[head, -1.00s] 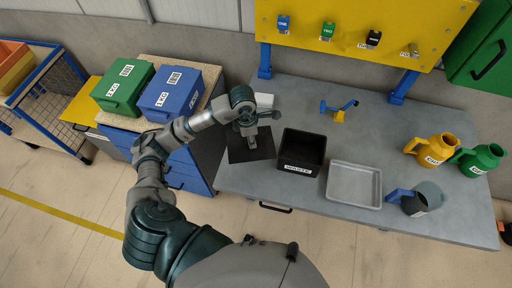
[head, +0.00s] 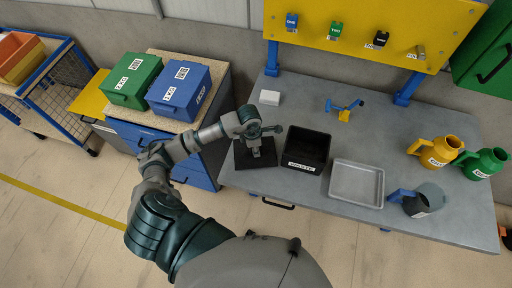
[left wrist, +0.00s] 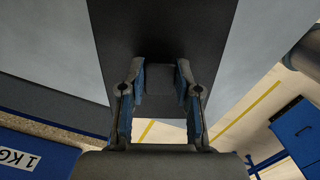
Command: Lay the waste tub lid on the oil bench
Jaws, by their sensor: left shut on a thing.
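The waste tub lid (head: 264,161) is a flat black square at the left end of the grey oil bench (head: 232,181), left of the open waste tub (head: 304,164). In the left wrist view the lid (left wrist: 160,25) runs up from between the fingers. My left gripper (head: 256,149) is over the lid, shut on its dark raised grip, which shows between the fingers (left wrist: 161,72). I cannot tell whether the lid touches the bench top or is just above it. My right gripper is not in view.
A small white box (head: 270,97) and a blue-yellow tool (head: 344,110) lie behind. Yellow (head: 435,150) and green (head: 482,163) jugs stand right. Blue (head: 181,89) and green (head: 132,82) bins sit left.

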